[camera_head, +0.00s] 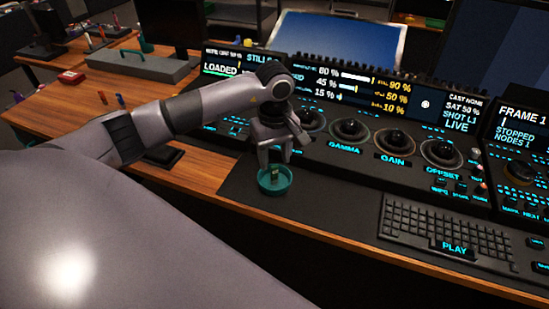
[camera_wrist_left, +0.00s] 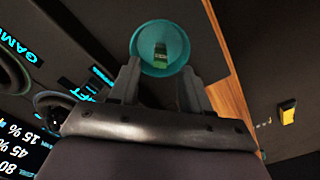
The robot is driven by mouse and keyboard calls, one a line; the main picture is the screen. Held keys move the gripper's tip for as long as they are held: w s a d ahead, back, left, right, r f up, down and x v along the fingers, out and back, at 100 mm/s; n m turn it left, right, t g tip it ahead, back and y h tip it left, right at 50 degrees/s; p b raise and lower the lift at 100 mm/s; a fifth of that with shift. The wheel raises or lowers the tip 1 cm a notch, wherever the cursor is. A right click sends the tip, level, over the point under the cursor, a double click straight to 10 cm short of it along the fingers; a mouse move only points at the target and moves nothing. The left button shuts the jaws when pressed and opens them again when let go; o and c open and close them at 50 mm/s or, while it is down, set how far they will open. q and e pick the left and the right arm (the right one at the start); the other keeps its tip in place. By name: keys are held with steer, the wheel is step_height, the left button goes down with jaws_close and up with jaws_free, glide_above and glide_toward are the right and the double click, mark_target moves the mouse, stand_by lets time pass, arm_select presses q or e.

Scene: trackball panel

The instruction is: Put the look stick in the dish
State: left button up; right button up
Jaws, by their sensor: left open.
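The dish (camera_head: 286,184) is a small round teal bowl on the dark mat near the desk's front edge. The look stick (camera_head: 274,173) is a small dark green piece with a pale part, and it lies inside the dish. In the left wrist view the look stick (camera_wrist_left: 161,53) shows within the teal dish (camera_wrist_left: 143,50). My left gripper (camera_head: 276,158) is open and empty just above and behind the dish. Its two fingers also show in the left wrist view (camera_wrist_left: 160,85), apart, with the dish beyond their tips. My right gripper is not in view.
A control panel with trackball rings (camera_head: 352,131) and lit screens stands behind and to the right. A keyboard (camera_head: 442,229) lies at the front right. A grey case (camera_head: 140,65) stands at the back left. The dark mat (camera_head: 325,205) is clear right of the dish.

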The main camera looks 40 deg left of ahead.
mark_target(274, 166)
arm_select(q)
step_height(274, 166, up, 4)
steer(key=shift+f+p, duration=0.15)
steer(key=shift+p, duration=0.6)
steer(key=shift+f, duration=0.1)
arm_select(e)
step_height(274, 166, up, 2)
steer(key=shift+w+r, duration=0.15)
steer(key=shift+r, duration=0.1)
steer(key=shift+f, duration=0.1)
